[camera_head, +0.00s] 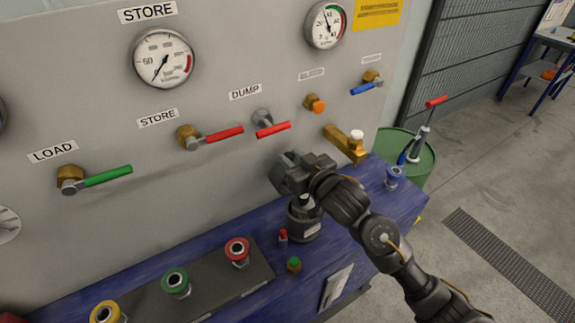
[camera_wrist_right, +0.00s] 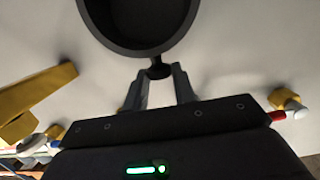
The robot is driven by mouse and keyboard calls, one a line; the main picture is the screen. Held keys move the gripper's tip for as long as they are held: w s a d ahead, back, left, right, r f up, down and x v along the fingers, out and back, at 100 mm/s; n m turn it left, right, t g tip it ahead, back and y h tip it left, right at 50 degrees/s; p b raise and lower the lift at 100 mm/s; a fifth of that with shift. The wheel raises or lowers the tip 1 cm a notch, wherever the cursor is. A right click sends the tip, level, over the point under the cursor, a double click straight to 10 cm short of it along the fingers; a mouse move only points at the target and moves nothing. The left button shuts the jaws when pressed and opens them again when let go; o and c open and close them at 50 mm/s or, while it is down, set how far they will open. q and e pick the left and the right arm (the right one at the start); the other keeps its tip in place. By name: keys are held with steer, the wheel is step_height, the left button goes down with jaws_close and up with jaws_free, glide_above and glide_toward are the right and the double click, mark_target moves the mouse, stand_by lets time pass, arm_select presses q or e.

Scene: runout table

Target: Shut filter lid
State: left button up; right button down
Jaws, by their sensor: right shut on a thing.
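The filter lid (camera_wrist_right: 190,15) is a dark round cap with a hollow inside, at the top of the right wrist view. A small dark tab (camera_wrist_right: 159,70) sticks out from its rim. My right gripper (camera_wrist_right: 160,85) is shut on this tab, one finger on each side. In the head view my right gripper (camera_head: 286,172) is close to the panel, above the dark filter body (camera_head: 304,223) on the blue table. The lid is mostly hidden there by my gripper. The lid stands raised, apart from most of the body. My left gripper is out of view.
The panel carries a red dump lever (camera_head: 272,130) and a brass fitting (camera_head: 346,145) close to my right arm. A small red-topped part (camera_head: 283,237) and a green-topped part (camera_head: 294,265) stand near the filter. A green drum (camera_head: 418,165) stands at the right.

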steer(key=s+d+t+y+b, duration=0.1)
steer(key=b, duration=0.1)
steer(key=s+d+f+t+y+b, duration=0.1)
steer(key=s+b, duration=0.1)
steer(key=b, duration=0.1)
steer(key=shift+d+t+b, duration=0.1)
steer(key=shift+t+b, duration=0.2)
steer(key=shift+s+d+t+y+b, duration=0.4)
steer(key=shift+s+t+b, duration=0.15)
steer(key=shift+b, duration=0.25)
